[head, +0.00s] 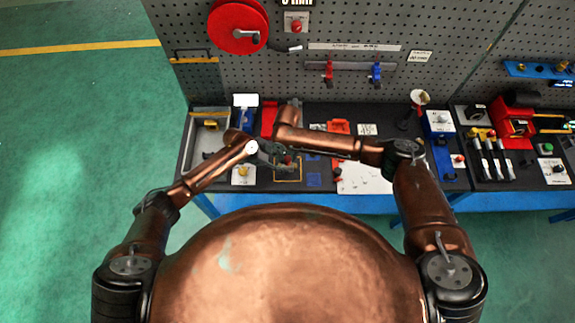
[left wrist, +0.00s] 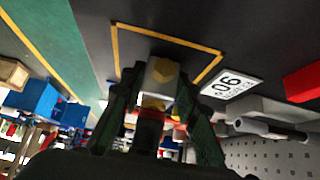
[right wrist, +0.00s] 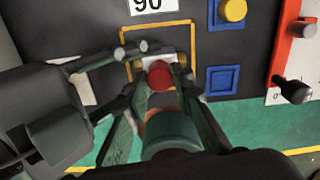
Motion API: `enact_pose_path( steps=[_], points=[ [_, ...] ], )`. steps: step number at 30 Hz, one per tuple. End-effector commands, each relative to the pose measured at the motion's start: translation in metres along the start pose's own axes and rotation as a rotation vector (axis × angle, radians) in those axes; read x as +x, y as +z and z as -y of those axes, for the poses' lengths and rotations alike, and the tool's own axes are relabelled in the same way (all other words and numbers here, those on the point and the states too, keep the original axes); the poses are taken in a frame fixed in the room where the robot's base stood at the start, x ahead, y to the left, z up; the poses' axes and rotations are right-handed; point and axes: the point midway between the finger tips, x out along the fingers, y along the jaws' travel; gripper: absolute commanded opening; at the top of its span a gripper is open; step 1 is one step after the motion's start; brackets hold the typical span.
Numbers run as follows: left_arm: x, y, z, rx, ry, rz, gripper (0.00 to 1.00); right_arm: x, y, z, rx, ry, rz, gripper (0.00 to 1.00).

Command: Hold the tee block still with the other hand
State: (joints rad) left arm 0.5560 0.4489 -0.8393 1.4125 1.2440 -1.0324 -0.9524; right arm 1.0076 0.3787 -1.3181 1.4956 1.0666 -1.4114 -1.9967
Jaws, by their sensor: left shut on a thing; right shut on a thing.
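The tee block (left wrist: 161,72) is a grey block with brass hex ends, inside a yellow square outline on the dark bench. It shows in the right wrist view (right wrist: 181,60) behind a round red part (right wrist: 159,75). My left gripper (left wrist: 155,90) has its fingers on both sides of the block and is shut on it. My right gripper (right wrist: 160,98) is shut on a part in line with the red end; a green and copper cylinder shows between its fingers. Exact contacts are hidden. In the head view, both grippers meet at the outline (head: 287,179), largely covering the block.
A "90" label (right wrist: 149,6) lies beside the outline. A pegboard (head: 330,85) stands behind. The bench's blue front edge (head: 345,205) is near me.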

Motion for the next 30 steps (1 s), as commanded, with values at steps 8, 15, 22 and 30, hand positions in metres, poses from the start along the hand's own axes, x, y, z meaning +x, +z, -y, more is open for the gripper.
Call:
enact_pose_path(
  steps=[8,15,22,30],
  points=[
    [0.0005,0.0017,-0.0008,-0.001,0.001,0.003,0.00,-0.0025,0.0013,-0.0012,-0.271,0.001,0.004,0.00],
    [0.0005,0.0016,-0.0008,-0.001,0.001,0.002,0.00,-0.0018,0.0005,-0.0015,-0.450,0.002,0.002,0.00],
    [0.0006,0.0016,-0.0008,-0.001,0.001,0.002,0.00,-0.0018,0.0005,-0.0015,-0.450,0.002,0.002,0.25],
    [0.0005,0.0014,-0.0008,-0.001,0.002,0.002,0.00,-0.0008,0.0001,-0.0007,-0.448,0.001,0.001,0.42]
  ],
)
